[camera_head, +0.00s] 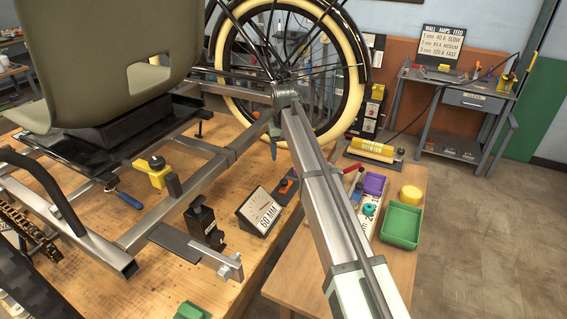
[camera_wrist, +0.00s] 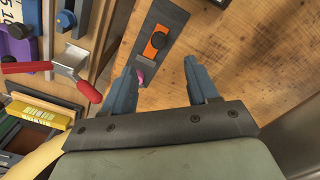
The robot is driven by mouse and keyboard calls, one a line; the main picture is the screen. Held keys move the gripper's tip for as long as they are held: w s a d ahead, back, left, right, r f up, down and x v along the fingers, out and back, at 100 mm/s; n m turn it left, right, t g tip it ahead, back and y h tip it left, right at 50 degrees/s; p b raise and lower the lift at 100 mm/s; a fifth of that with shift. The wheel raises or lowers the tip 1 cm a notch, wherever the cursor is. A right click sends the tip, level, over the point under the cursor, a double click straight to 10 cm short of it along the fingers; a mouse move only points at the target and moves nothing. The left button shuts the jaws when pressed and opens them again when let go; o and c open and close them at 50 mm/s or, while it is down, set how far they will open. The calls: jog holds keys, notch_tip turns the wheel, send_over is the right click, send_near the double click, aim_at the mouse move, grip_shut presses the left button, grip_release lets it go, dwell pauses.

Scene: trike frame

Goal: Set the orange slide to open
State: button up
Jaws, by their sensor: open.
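The orange slide (camera_wrist: 152,48) shows in the wrist view, with a dark knob on it. It sits about midway along a dark plate (camera_wrist: 168,16) on the wooden bench. A small pink spot shows at the plate's near end, beside my left finger. My gripper (camera_wrist: 161,72) is open and empty, its two blue-grey fingers apart on the near side of the slide; contact cannot be told. In the head view the slide (camera_head: 286,187) is small, beside the 60 MM sign, partly close behind my arm. Part of my gripper seems to show there above it, mostly hidden by my arm.
A red-handled clamp (camera_wrist: 72,67) stands left of the plate in the wrist view. The 60 MM sign (camera_head: 262,211), a black block (camera_head: 203,222) and the trike frame (camera_head: 168,203) are on the bench.

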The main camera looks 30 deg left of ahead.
jog(key=shift+r, duration=0.85)
